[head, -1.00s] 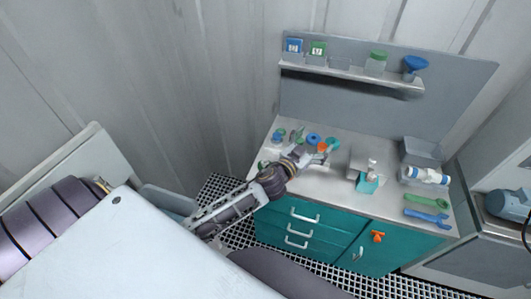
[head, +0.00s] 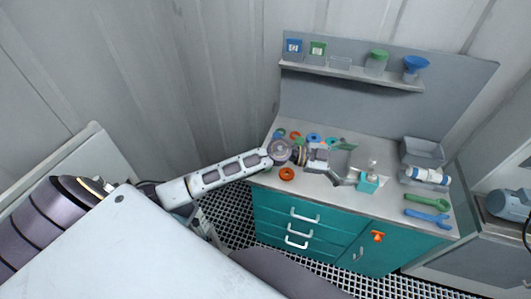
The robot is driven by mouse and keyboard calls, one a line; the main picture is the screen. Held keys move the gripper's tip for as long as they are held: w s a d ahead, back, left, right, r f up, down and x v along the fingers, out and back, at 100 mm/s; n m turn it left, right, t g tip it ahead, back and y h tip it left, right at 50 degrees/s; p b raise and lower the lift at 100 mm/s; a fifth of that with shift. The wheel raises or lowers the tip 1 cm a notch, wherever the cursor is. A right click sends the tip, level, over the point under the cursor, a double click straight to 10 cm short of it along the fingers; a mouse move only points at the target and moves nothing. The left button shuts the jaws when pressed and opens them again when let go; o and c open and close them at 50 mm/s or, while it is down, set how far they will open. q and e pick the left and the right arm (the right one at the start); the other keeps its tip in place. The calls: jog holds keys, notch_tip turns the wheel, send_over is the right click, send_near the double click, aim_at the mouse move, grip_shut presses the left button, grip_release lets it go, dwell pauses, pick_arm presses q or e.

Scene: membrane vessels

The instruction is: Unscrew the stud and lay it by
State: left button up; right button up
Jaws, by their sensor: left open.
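A teal block (head: 369,183) sits on the grey bench top (head: 410,232), right of the middle. A small pale upright piece (head: 372,166) shows on top of it, too small to tell whether it is the stud. My left gripper (head: 349,164) reaches in from the left over the bench. Its two fingers are spread, with the tips just left of the block and its pale piece. I cannot tell whether they touch. Nothing shows between the fingers. My right gripper is out of view.
Orange (head: 287,174) and blue (head: 314,138) rings lie left on the bench. Green (head: 427,201) and blue (head: 428,217) wrenches, a white cylinder (head: 428,175) and a grey bin (head: 422,152) stand right. A wall shelf (head: 350,78) holds jars and a blue funnel.

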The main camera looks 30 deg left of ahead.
pick_arm(q)
jog(key=a+f+g+y, duration=0.3)
jog(key=a+f+y, duration=0.25)
jog(key=a, duration=0.35)
jog(key=a+f+g+y, duration=0.3)
jog(key=a+f+y, duration=0.2)
jog(key=a+f, duration=0.3)
jog(key=a+n+y, duration=0.1)
jog(key=a, duration=0.3)
jog(key=a+r+n+g+y, duration=0.1)
jog(key=a+y, duration=0.1)
jog(key=a, duration=0.3)
jog(key=a+n+y, duration=0.1)
jog(key=a, duration=0.3)
jog(key=shift+s+a+r+n+y, duration=0.15)
jog(key=shift+r+n+y, duration=0.1)
jog(key=shift+r+n, duration=0.05)
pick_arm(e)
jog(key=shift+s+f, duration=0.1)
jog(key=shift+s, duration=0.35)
pick_arm(q)
jog(key=shift+m, duration=0.4)
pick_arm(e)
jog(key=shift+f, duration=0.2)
